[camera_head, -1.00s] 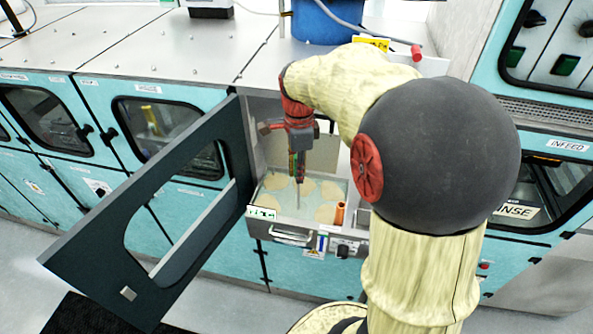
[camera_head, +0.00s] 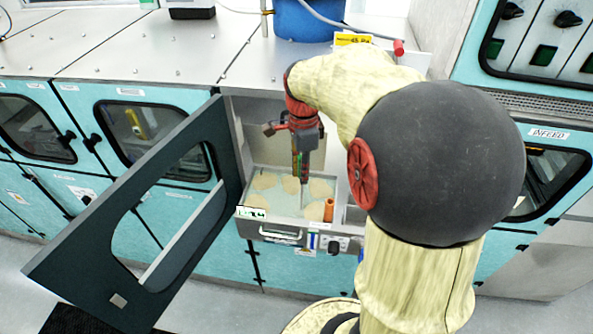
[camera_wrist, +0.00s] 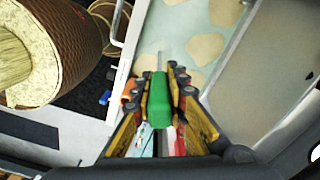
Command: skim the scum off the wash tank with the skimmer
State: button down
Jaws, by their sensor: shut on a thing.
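The wash tank (camera_head: 246,212) is an open drawer-like basin of pale greenish liquid below the worktop. Several tan scum patches (camera_head: 264,181) float in it; they also show in the wrist view (camera_wrist: 205,48). My gripper (camera_head: 301,160) points down over the tank. It is shut on the green handle of the skimmer (camera_wrist: 158,88). A thin grey rod of the skimmer (camera_head: 303,197) reaches down between the patches. Its lower end looks close to the right-hand patches. I cannot tell how deep it is, and no skimmer head is clearly visible.
A dark open door (camera_head: 130,225) with a window stands left of the tank. An orange cylinder (camera_head: 328,209) stands at the tank's front right. A blue container (camera_head: 305,20) is on the worktop behind. Teal cabinets line both sides.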

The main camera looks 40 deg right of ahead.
jog(key=s+d, duration=0.1)
jog(key=s, duration=0.1)
jog(key=s+d, duration=0.2)
jog(key=shift+s+d, duration=0.1)
jog(key=shift+d, duration=0.05)
dwell(0.6)
jog(key=w+d+p, duration=0.2)
jog(key=w+d, duration=0.2)
jog(key=d, duration=0.1)
jog(key=shift+w+d+r, duration=0.2)
jog(key=shift+d, duration=0.1)
dwell(0.9)
